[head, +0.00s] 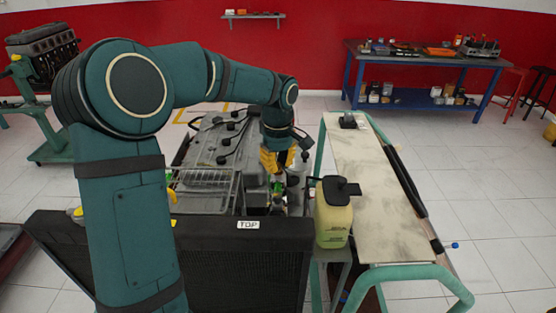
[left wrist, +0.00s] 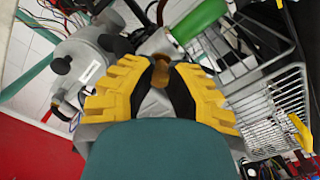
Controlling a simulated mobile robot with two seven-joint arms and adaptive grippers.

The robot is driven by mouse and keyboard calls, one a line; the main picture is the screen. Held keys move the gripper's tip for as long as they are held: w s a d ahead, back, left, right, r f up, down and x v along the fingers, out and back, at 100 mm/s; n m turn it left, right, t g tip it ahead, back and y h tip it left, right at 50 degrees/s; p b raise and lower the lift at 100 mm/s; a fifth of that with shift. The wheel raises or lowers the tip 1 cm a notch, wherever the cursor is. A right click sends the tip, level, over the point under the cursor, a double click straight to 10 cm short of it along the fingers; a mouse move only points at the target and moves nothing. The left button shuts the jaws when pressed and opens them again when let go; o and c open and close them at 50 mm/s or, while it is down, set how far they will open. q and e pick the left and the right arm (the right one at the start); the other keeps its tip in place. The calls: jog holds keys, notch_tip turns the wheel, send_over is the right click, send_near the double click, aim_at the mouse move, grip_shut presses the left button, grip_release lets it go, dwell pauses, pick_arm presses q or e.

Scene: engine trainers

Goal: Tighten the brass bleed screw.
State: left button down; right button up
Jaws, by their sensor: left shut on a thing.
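The brass bleed screw (left wrist: 161,72) shows as a small brown-gold piece between my fingertips in the left wrist view. My left gripper (left wrist: 161,66), with yellow fingers and black pads, is shut on it. In the head view my left gripper (head: 278,162) points down at the right side of the engine (head: 222,135), and its fingers hide the screw there. How far the screw is turned in cannot be told. My right gripper is not in view.
A yellowish fluid bottle (head: 333,222) with a black cap stands right of the engine. A wire basket (head: 205,182) lies on the engine's near left. A radiator (head: 240,265) stands in front. A worn board (head: 375,190) at right is mostly bare.

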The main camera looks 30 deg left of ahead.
pick_arm(q)
jog(key=m+p, duration=0.1)
jog(key=m, duration=0.5)
jog(key=shift+p, duration=0.35)
jog(key=m+p, duration=0.1)
jog(key=m, duration=0.5)
jog(key=shift+m+p, duration=0.3)
jog(key=shift+m, duration=0.1)
jog(key=m+p, duration=0.1)
jog(key=m, duration=0.2)
jog(key=shift+m, duration=0.3)
jog(key=m, duration=0.3)
jog(key=shift+m+p, duration=0.3)
jog(key=shift+p, duration=0.1)
jog(key=m+p, duration=0.1)
jog(key=m, duration=0.4)
jog(key=shift+m, duration=0.3)
jog(key=c, duration=0.9)
grip_release()
